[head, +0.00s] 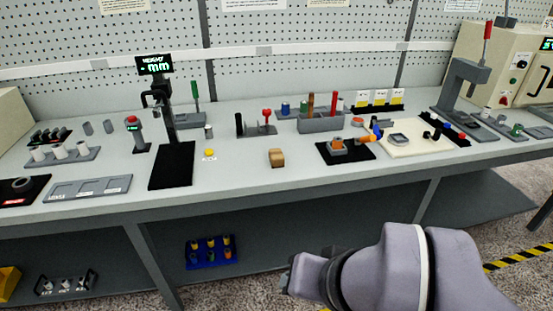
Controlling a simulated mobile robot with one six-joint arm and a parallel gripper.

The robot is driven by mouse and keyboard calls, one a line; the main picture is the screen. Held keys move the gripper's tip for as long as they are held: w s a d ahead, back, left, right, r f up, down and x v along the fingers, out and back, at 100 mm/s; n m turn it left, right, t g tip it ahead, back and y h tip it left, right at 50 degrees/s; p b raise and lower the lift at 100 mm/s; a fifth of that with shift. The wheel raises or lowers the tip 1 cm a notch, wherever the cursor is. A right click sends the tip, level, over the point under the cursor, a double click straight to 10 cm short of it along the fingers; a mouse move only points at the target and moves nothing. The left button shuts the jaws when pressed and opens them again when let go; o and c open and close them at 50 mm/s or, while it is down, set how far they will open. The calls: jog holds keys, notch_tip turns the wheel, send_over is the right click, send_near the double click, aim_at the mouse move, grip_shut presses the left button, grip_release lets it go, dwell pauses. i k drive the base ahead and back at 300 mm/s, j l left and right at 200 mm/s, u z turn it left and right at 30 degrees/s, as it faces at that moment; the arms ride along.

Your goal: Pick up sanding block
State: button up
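A small tan-brown block (277,157), which looks like the sanding block, sits on the grey workbench (235,178) near the middle of its front half. Nothing touches it. My arm comes in from the lower right, in front of the bench and below the level of its top. The dark end of my gripper (287,279) shows only in part at the arm's left tip, well apart from the block. Its fingers cannot be made out.
A black mat with a height gauge (170,166) stands left of the block. A black pad (345,151) with an orange-topped part lies to its right. A yellow button-like disc (209,152) is close on the left. The bench front edge and lower shelf lie near my arm.

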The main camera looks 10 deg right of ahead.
aim_at(276, 158)
jog(key=i+j+z, duration=0.35)
jog(key=i+j, duration=0.3)
jog(key=i+j+z, duration=0.3)
jog(key=i+j, duration=0.5)
jog(key=j, duration=0.1)
